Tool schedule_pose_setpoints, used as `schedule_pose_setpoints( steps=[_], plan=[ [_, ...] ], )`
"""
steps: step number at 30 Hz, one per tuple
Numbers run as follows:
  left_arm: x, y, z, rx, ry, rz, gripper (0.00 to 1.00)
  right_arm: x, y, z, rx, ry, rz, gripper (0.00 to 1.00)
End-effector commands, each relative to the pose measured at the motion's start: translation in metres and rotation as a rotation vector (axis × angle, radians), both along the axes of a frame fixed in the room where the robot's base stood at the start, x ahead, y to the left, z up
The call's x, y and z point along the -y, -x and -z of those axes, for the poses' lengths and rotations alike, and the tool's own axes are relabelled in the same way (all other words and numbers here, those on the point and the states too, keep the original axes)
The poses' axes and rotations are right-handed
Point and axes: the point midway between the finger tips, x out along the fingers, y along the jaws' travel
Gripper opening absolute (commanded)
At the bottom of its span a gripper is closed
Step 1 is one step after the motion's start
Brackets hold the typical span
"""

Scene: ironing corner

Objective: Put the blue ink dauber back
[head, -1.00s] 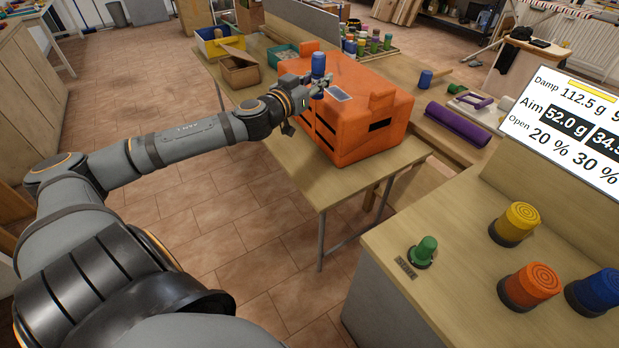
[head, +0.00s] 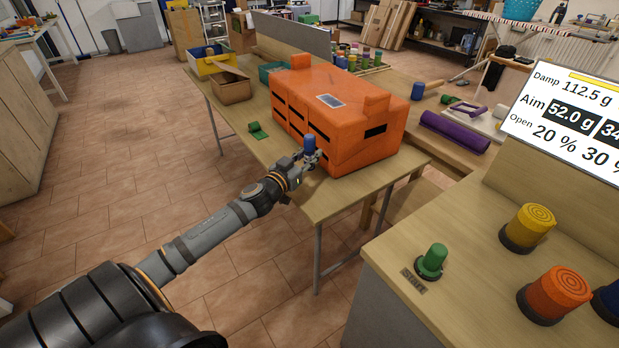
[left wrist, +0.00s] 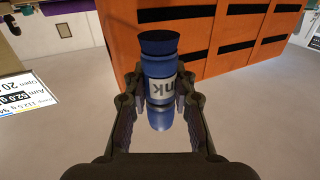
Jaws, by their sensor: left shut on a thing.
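The blue ink dauber (head: 309,144) is a small blue cylinder with a dark blue cap and a white label. My left gripper (head: 307,162) is shut on it and holds it upright at the near face of the orange box, over the table. In the left wrist view the dauber (left wrist: 158,78), labelled "nk", sits between the two fingers of the left gripper (left wrist: 160,108). My right gripper is not in view.
The orange box (head: 335,105) stands on the wooden table (head: 240,130). Behind it are several coloured daubers (head: 365,62) in a rack and a blue cylinder (head: 418,90). A purple roll (head: 454,132) lies to the right. Large coloured buttons (head: 528,227) stand on the near counter.

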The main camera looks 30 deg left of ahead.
Motion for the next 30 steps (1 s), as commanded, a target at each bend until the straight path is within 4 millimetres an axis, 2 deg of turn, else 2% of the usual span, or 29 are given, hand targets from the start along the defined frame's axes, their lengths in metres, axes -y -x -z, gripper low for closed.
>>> schedule_pose_setpoints(
  steps=[1, 3, 8, 12, 15, 30],
  plan=[
    [0.0, 0.0, 0.011, 0.0, 0.001, 0.0, 0.0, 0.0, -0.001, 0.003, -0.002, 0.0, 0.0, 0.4],
    [0.0, 0.0, 0.017, 0.0, 0.0, 0.0, 0.0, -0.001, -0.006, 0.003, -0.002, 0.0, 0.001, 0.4],
    [0.0, 0.0, 0.021, 0.001, 0.0, 0.0, 0.0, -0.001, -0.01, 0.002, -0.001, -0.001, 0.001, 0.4],
    [0.0, 0.0, 0.048, -0.001, 0.0, -0.001, 0.0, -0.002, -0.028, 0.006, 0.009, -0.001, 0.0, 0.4],
    [0.001, 0.0, 0.061, 0.001, 0.0, 0.001, 0.0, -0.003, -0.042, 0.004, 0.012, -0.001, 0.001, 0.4],
    [0.0, 0.0, 0.065, 0.001, -0.001, 0.001, 0.0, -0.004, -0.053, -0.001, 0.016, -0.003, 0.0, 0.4]
  ],
)
